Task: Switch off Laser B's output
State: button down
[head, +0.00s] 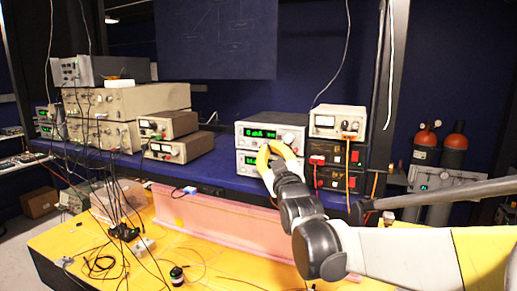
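Two white instruments with green displays are stacked on the blue shelf: an upper unit (270,130) and a lower unit (246,160). To their right, two black boxes with red parts, an upper one (337,154) and a lower one (338,178), are stacked under a beige meter unit (338,121). I cannot read which of these is Laser B, nor its output switch. My gripper (272,150), with yellow fingers, is in front of the white units and covers part of the lower one's front. Whether it touches them or how far its fingers are apart cannot be told.
Beige instruments (125,102) and two small meter units (178,137) stand to the left on the shelf. A pink foam wall (225,217) runs along the yellow table (60,240). Loose cables hang at left; orange cables hang from the right stack.

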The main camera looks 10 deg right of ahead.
jog(key=shift+w+d+r, duration=0.1)
jog(key=shift+w+d, duration=0.1)
jog(key=shift+w, duration=0.05)
dwell(0.8)
jog(key=shift+s+a+f, duration=0.1)
jog(key=shift+s+f, duration=0.15)
jog(key=shift+s, duration=0.1)
jog(key=shift+a, duration=0.1)
jog(key=shift+s+a, duration=0.75)
jog(key=shift+s, duration=0.25)
jog(key=shift+s+a, duration=0.7)
jog(key=shift+s, duration=0.3)
